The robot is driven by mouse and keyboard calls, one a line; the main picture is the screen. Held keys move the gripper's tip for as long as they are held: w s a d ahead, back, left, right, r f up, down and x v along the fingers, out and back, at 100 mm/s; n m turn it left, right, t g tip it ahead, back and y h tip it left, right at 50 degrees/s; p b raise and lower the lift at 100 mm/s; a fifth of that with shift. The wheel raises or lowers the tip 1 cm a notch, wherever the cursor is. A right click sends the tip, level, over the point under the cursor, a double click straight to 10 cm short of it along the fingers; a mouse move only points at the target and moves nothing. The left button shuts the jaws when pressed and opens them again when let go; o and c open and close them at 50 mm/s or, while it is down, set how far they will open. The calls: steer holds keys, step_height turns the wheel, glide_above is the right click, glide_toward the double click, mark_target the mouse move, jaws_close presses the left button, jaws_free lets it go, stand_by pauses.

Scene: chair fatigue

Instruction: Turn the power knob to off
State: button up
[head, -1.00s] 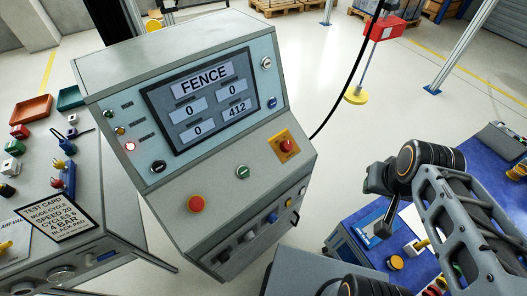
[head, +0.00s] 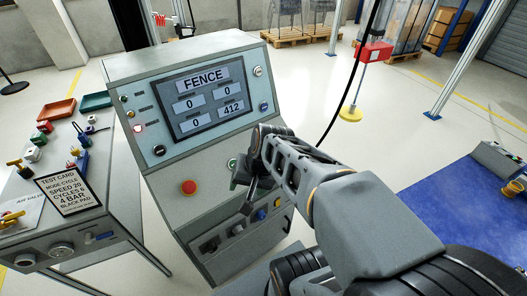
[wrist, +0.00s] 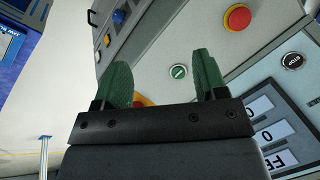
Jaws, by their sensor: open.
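The grey control console (head: 130,72) stands ahead with a screen (head: 182,82) reading "FENCE". I cannot tell which control is the power knob. A black round control (head: 158,150) sits below left of the screen; a similar dark one with white lettering shows in the wrist view (wrist: 293,60). A dark switch (head: 210,245) is on the lower front strip. My gripper (wrist: 160,68) is open and empty, its green fingers in front of the console face. A green button (wrist: 178,71) shows between the fingers, apart from them. In the head view my arm hides part of the console's right side.
A red mushroom button (head: 188,187) is on the sloped face, also in the wrist view (wrist: 238,17). A side bench with a test card (head: 68,190) stands at left. A blue-topped table (head: 440,205) is at right.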

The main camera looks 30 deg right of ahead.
steer(key=w+d+f+m+t+h+b, duration=0.1)
steer(key=w+d+f+m+t+b, duration=0.15)
steer(key=d+m, duration=0.55)
steer(key=w+d+f+m+t+b, duration=0.15)
steer(key=d+m+t, duration=0.25)
steer(key=d+m, duration=0.45)
steer(key=w+d+f+m+t+h+b, duration=0.15)
steer(key=d+m+t, duration=0.3)
steer(key=m, duration=0.65)
steer(key=shift+g+y, duration=0.3)
steer(key=shift+y, duration=0.15)
steer(key=x, duration=0.3)
steer(key=b+x, duration=0.1)
steer(key=x, duration=0.3)
steer(key=d+b+x, duration=0.1)
steer(key=x, duration=0.3)
steer(key=shift+f, duration=0.25)
steer(key=shift+w+f, duration=0.15)
steer(key=shift+w, duration=0.35)
steer(key=c, duration=0.9)
